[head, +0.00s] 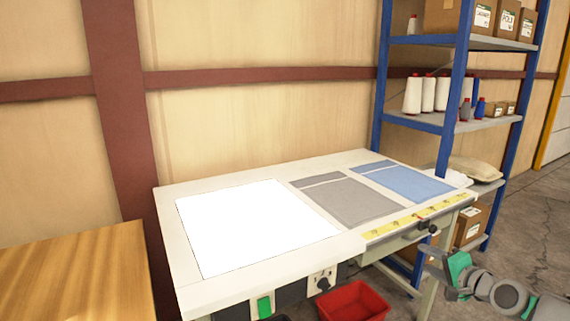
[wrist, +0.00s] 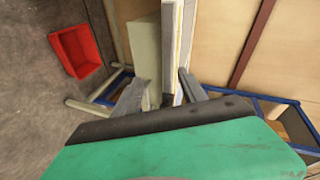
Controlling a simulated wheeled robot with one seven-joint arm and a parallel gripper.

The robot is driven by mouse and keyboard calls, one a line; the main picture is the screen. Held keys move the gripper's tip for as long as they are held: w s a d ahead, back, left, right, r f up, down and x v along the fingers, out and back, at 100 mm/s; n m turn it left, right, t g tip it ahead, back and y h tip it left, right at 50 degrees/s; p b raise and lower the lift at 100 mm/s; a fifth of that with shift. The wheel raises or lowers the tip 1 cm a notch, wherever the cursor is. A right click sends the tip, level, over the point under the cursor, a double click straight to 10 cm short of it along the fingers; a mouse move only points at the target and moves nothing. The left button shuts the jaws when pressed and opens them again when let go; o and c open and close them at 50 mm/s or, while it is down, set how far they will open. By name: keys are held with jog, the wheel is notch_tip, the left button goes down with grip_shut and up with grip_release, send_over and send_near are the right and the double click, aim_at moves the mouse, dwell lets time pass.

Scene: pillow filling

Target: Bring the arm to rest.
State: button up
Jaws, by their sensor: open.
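My gripper (head: 430,263) is at the lower right of the head view, beside the table's right front corner, with a green part behind its grey fingers. In the wrist view my gripper (wrist: 162,78) has its two fingers spread with nothing held between them. The worktable's edge (wrist: 172,45) shows beyond the fingers there. I cannot tell the exact gap between my fingers and the table.
The white worktable (head: 185,275) carries a bright white panel (head: 255,225), grey cloth (head: 345,201) and blue cloth (head: 405,182). A red bin (head: 353,302) stands below; it also shows in the wrist view (wrist: 76,48). A blue shelf (head: 462,60) stands behind right.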

jog(key=s+a+r+n+g+p, duration=0.2)
jog(key=a+r+p, duration=0.1)
jog(key=a, duration=0.4)
jog(key=s+a+r+n+g+p, duration=0.1)
jog(key=a+r+n+g+p, duration=0.15)
jog(key=a, duration=0.45)
jog(key=s+a+r+n+g+p, duration=0.2)
jog(key=a+r+n+p, duration=0.15)
jog(key=a, duration=0.35)
jog(key=s+a+r+n+g+h+p, duration=0.1)
jog(key=s+a+n+g+p, duration=0.1)
jog(key=s, duration=0.8)
jog(key=s+a+r+n+g+h+p, duration=0.1)
jog(key=s+a+p, duration=0.4)
jog(key=s, duration=0.5)
jog(key=shift+a+n+g+h, duration=0.4)
jog(key=shift+a+n+g, duration=0.15)
jog(key=shift+n+g, duration=0.3)
jog(key=shift+r, duration=0.15)
jog(key=shift+c, duration=0.5)
